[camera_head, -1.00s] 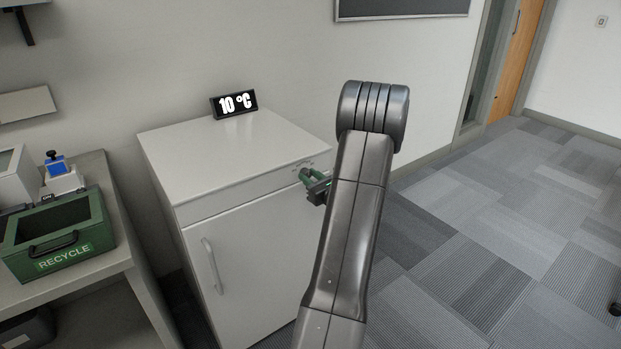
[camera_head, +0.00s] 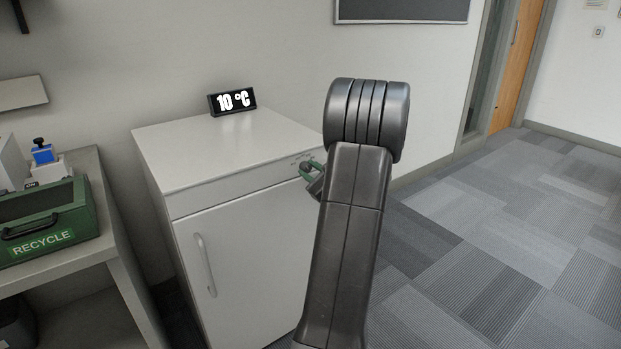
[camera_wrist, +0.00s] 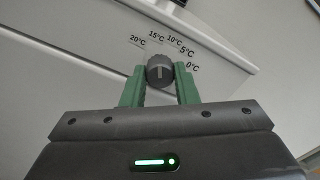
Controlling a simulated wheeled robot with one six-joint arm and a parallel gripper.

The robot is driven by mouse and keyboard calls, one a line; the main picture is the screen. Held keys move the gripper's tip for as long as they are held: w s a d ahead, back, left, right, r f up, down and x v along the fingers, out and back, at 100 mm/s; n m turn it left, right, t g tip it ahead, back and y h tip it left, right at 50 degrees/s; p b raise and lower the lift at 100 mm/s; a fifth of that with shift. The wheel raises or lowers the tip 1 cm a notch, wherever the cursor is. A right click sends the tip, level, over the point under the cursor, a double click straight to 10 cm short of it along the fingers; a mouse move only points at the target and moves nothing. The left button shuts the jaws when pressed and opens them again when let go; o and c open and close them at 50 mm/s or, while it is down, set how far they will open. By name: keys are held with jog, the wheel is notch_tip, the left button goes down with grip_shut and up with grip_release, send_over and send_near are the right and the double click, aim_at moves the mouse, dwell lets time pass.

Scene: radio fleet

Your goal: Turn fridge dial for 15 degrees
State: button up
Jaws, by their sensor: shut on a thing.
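The fridge (camera_head: 245,240) is a white cabinet with a vertical door handle, left of my arm in the head view. A display (camera_head: 232,102) on its top reads 10 °C. In the wrist view the dark round dial (camera_wrist: 159,70) sits on the fridge's front panel, with marks from 20°C at left to 0°C at right. My gripper (camera_wrist: 160,78) has its green fingers on both sides of the dial, shut on it. In the head view the gripper (camera_head: 312,178) is at the panel's right end, partly hidden behind my arm, which also hides the dial.
A green recycle bin (camera_head: 48,240) and a blue-topped device (camera_head: 43,153) stand on a grey table (camera_head: 115,240) left of the fridge. Open carpeted floor (camera_head: 490,240) lies to the right, with a wooden door (camera_head: 520,60) at the back.

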dwell(0.4)
jog(key=o, duration=1)
jog(key=shift+s, duration=0.1)
jog(key=p+v, duration=0.1)
jog(key=v, duration=1.2)
jog(key=shift+s+d, duration=0.25)
jog(key=shift+s, duration=0.05)
jog(key=shift+w+a, duration=0.1)
jog(key=b+x, duration=0.1)
jog(key=x, duration=1.3)
